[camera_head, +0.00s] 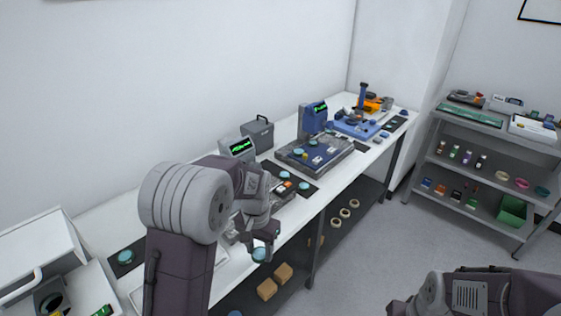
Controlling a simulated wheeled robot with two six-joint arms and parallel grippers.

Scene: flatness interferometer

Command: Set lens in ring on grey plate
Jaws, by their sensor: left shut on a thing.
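My left gripper (260,243) is shut on a small teal lens (260,255), held in the air at the front edge of the long white bench. More teal lenses lie on a dark mat (305,187) and another (125,257) on a dark mat at the left. I cannot make out for certain the ring or the grey plate; a grey-edged base (340,160) with a blue top stands farther along the bench. My left arm hides part of the bench. My right arm is at the bottom right, its gripper out of view.
A grey display unit (237,148), a grey case (257,133) and a blue instrument (312,117) stand along the back of the bench (95,222). A white cabinet (35,250) is at the left. A grey shelf rack (480,190) stands right, with clear floor (390,240) between.

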